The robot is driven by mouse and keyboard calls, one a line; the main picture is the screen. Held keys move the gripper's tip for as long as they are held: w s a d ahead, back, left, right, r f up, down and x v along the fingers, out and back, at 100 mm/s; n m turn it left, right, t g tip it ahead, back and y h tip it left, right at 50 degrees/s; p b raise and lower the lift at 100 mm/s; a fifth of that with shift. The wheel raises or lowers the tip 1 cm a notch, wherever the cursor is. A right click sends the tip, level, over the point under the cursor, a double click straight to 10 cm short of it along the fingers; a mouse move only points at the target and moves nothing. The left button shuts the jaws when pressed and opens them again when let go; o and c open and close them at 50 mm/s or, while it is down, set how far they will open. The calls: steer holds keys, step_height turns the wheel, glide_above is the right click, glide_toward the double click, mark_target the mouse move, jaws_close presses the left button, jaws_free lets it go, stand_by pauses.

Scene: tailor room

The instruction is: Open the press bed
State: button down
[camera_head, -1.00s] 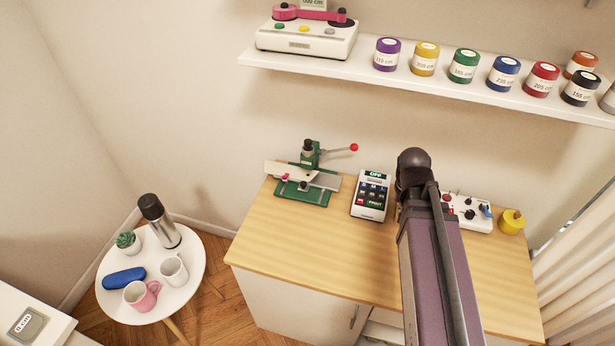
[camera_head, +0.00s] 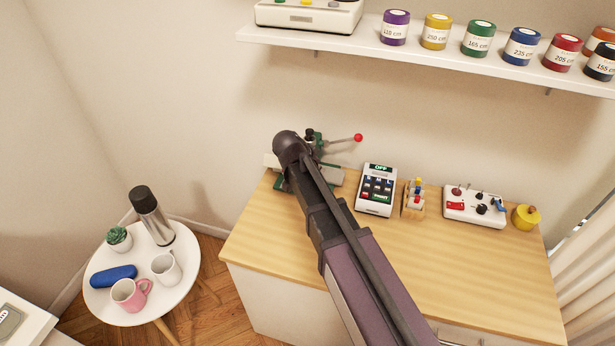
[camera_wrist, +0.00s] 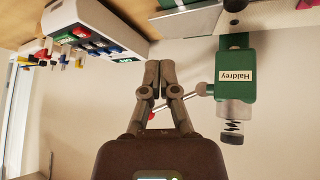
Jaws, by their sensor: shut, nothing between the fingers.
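The green press (camera_head: 319,140) stands at the back left of the wooden counter, partly hidden by my arm in the head view. Its lever ends in a red knob (camera_head: 358,138) pointing right. In the wrist view, which looks upside down, the green press head (camera_wrist: 235,75) bears a "Haldrey" label, with a clear and black top part. The pale press bed (camera_wrist: 188,20) shows only in part at the upper edge. My gripper (camera_wrist: 158,66) is shut and empty, left of the press head. The red knob and lever show partly behind its fingers. The head view hides the gripper.
Right of the press are a keypad device (camera_head: 377,188), a small wooden stand (camera_head: 414,199), a switch panel (camera_head: 474,206) and a yellow object (camera_head: 526,217). A shelf (camera_head: 420,61) with jars hangs above. The counter's front (camera_head: 270,258) is clear.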

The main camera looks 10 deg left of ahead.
steer(key=a+m+t+b, duration=0.1)
steer(key=a, duration=0.7)
steer(key=shift+w+a+f+t, duration=0.2)
steer(key=shift+a+t, duration=0.05)
steer(key=shift+t, duration=0.05)
steer(key=shift+d+f, duration=0.1)
steer(key=shift+f, duration=0.05)
steer(key=shift+b+x, duration=3.8)
steer(key=shift+x, duration=1.1)
steer(key=s, duration=0.6)
steer(key=shift+s+a, duration=0.25)
steer(key=shift+a, duration=0.1)
